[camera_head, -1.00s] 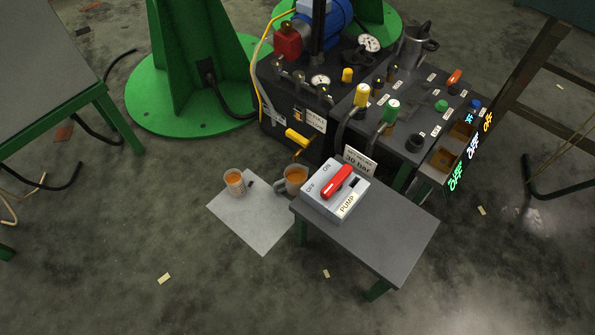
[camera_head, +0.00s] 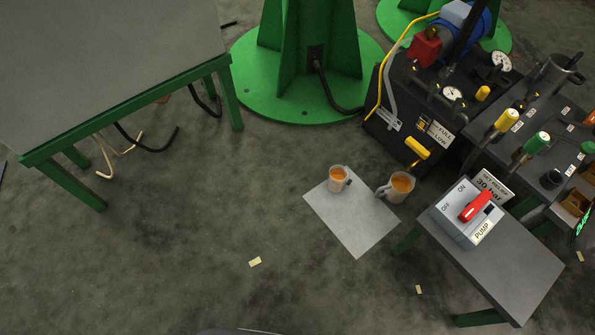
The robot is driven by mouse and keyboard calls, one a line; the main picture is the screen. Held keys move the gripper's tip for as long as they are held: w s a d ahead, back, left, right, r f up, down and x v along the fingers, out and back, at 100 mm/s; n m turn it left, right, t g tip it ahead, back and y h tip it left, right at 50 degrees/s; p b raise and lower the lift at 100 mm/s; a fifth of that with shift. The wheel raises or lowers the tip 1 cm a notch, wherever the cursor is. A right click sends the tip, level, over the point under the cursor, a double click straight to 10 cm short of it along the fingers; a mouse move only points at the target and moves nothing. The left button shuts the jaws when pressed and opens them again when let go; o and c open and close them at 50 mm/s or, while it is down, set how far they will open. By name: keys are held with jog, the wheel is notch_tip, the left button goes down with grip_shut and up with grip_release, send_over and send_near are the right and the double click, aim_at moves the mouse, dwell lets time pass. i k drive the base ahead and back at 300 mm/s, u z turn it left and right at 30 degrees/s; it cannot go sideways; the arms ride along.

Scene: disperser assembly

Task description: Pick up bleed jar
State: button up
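Two small clear vessels with orange liquid stand upright on the floor. The left jar (camera_head: 338,179) stands on a pale sheet (camera_head: 352,225), with a small dark bit at its right side. The right jar (camera_head: 398,187) is a little larger, has a handle on its left, and stands at the sheet's right edge. I cannot tell from any label which one is the bleed jar. My gripper is not in view.
A low stool (camera_head: 510,265) with a pump switch box (camera_head: 467,212) stands right of the jars. The hydraulic unit (camera_head: 400,120) is behind them. A green-framed table (camera_head: 110,70) is at upper left. The floor (camera_head: 200,250) in front is mostly clear.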

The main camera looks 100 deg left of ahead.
aim_at(337, 174)
jog(key=k, duration=1.15)
jog(key=u, duration=1.25)
